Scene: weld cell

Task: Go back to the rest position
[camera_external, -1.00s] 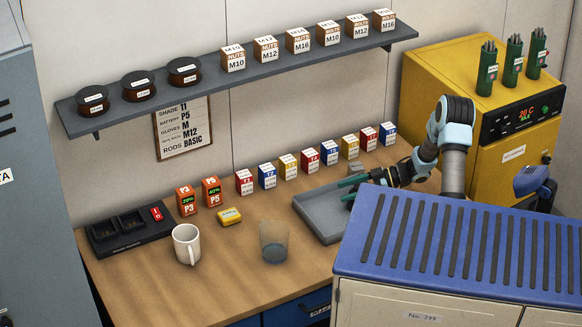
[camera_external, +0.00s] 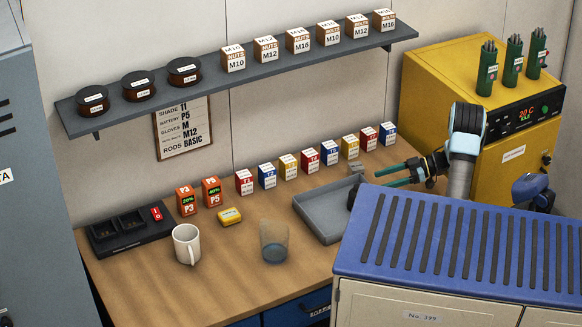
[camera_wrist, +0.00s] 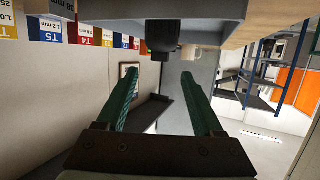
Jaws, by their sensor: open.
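My gripper (camera_external: 377,178) is at the right end of the bench, in front of the yellow oven and just right of the grey tray (camera_external: 318,226). Its two green fingers are spread apart with nothing held between them. In the wrist view my gripper (camera_wrist: 160,76) also shows open, with the fingers apart and a dark round object (camera_wrist: 162,36) beyond them. The wrist picture appears upside down, with the bench along its top. The tray looks empty where it shows; its right front corner is hidden by the blue-topped cabinet.
The blue-topped cabinet (camera_external: 460,247) stands in front of my arm. The yellow oven (camera_external: 432,75) is behind it. A row of small labelled boxes (camera_external: 309,160) lines the wall. A mug (camera_external: 187,244) and a clear cup (camera_external: 274,242) stand on the bench (camera_external: 230,283).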

